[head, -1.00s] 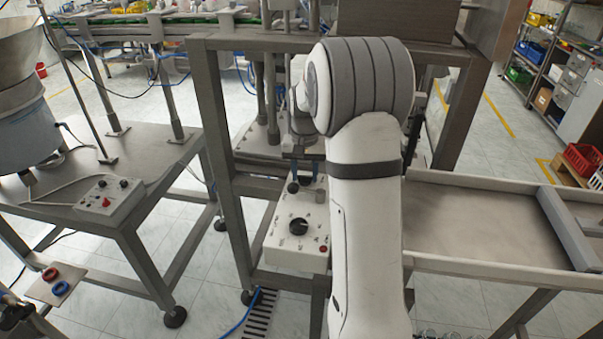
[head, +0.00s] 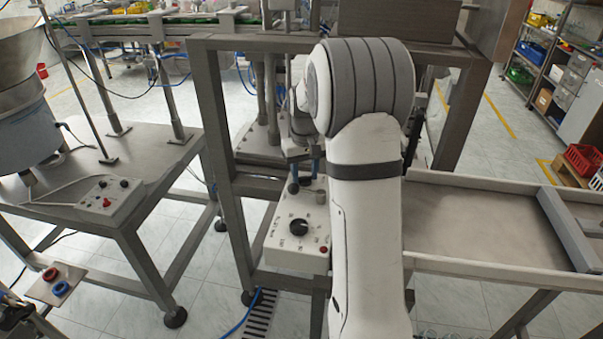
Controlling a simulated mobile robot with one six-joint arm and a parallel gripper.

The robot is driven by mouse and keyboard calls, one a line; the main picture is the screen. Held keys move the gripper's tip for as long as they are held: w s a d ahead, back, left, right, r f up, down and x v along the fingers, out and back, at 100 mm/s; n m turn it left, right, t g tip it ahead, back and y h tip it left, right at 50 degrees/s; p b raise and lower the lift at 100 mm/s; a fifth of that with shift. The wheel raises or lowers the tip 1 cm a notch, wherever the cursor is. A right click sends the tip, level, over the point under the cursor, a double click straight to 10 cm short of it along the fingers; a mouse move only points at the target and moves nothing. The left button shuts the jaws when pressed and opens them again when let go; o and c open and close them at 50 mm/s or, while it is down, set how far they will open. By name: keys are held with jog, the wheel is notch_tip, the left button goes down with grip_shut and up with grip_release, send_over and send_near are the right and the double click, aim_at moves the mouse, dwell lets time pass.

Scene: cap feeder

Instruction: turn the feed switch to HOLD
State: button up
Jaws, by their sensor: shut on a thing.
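A white control box (head: 290,259) is mounted on the frame to the left of my arm. A large black rotary knob (head: 298,227) stands on its top, with printed marks around it too small to read. My gripper (head: 305,178) points down over the back of the box, behind that large knob and apart from it. Its blue-tipped fingers are shut on a small dark switch knob there, mostly hidden between the fingers. I cannot read which position that knob points to, nor any HOLD label.
A small red button (head: 323,250) sits at the box's front right corner. A grey frame post (head: 226,170) stands close on the left. A grey tray (head: 480,225) lies right of my arm. Another switch box (head: 108,202) is on the left table.

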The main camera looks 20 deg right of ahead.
jog(key=shift+w+r, duration=0.2)
jog(key=o, duration=1)
jog(key=shift+f, duration=0.15)
jog(key=shift+s, duration=0.1)
notch_tip(320, 180, up, 8)
jog(key=shift+f, duration=0.1)
